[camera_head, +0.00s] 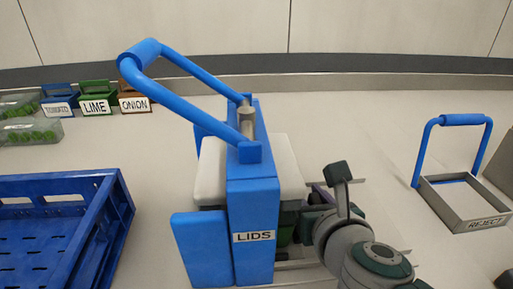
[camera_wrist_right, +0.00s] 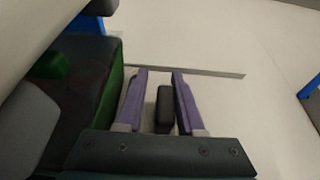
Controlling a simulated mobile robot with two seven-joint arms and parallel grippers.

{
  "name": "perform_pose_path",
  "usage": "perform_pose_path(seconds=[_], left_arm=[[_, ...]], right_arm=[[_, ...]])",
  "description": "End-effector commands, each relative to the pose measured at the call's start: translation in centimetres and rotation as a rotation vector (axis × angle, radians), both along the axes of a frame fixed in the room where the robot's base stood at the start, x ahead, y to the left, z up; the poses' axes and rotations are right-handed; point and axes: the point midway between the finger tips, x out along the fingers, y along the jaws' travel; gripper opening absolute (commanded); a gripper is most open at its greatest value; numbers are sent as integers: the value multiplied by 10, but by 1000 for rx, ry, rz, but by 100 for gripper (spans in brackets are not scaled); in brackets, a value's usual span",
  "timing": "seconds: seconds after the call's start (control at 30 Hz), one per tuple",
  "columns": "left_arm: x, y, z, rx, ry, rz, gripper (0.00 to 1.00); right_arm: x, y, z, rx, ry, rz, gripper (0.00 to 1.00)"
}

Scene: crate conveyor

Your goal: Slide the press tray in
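The blue press labelled LIDS (camera_head: 252,200) stands upright in the middle of the head view, its lever handle (camera_head: 140,55) raised to the upper left. Green shows low under its pale head (camera_head: 285,232), and a dark green-sided block (camera_wrist_right: 105,85) is at the left in the right wrist view. My right gripper (camera_head: 318,195) is low at the press's right side, partly hidden by my wrist. Its purple fingers (camera_wrist_right: 158,75) are apart, with a small dark upright block (camera_wrist_right: 165,108) between them, perhaps the tray's handle. A gap shows at its left. The tray is mostly hidden. My left gripper is out of view.
A blue crate (camera_head: 115,205) is at the left. Small bins labelled LIME (camera_head: 95,107) and ONION (camera_head: 134,105), and clear boxes (camera_head: 30,131) of green items, stand behind it. A REJECT tray (camera_head: 480,224) with a blue handle is at the right. The table between is clear.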

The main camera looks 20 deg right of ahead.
Motion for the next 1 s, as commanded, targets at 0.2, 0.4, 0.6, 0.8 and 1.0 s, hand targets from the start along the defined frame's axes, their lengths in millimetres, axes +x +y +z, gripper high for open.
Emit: perform_pose_path(seconds=[0.2, 0.4, 0.6, 0.8, 1.0], left_arm=[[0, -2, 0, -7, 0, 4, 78], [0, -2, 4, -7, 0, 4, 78], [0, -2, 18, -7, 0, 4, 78], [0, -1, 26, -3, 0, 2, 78], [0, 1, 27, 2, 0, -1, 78]], right_arm=[[0, 0, 0, 0, 0, -1, 35], [-5, 1, 3, 0, 0, -1, 35], [-35, 8, 17, 1, 3, -1, 35], [-69, 16, 30, 0, 3, -1, 35], [-87, 21, 37, 1, 1, 0, 35]])
